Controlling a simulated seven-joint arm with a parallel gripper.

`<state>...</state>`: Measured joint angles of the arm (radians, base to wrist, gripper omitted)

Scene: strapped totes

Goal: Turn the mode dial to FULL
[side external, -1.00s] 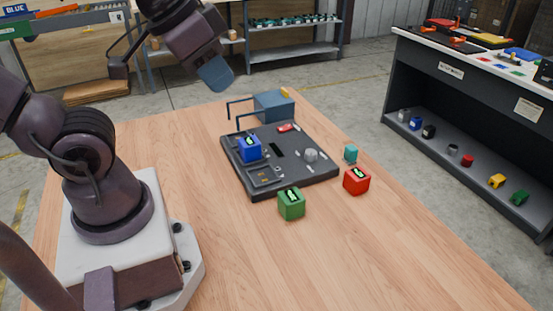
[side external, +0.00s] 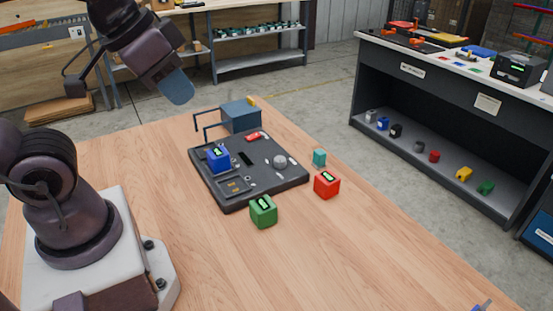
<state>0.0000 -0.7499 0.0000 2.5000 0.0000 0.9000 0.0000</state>
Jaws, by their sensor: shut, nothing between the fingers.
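A dark control board (side external: 285,183) lies on the wooden table. A round grey knob (side external: 279,162), apparently the mode dial, stands on its right half. Its pointer direction and any FULL marking are too small to read. My gripper (side external: 177,87) is at the upper left, raised above the table and well apart from the board and the knob. Its blue-grey fingers are together and hold nothing that I can see.
A blue cube (side external: 217,158) and a red piece (side external: 254,136) are on the board. A blue-grey box (side external: 241,117) stands behind it. Green (side external: 263,212), red (side external: 327,184) and teal (side external: 319,157) blocks stand near its front and right. The table's front right is largely clear.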

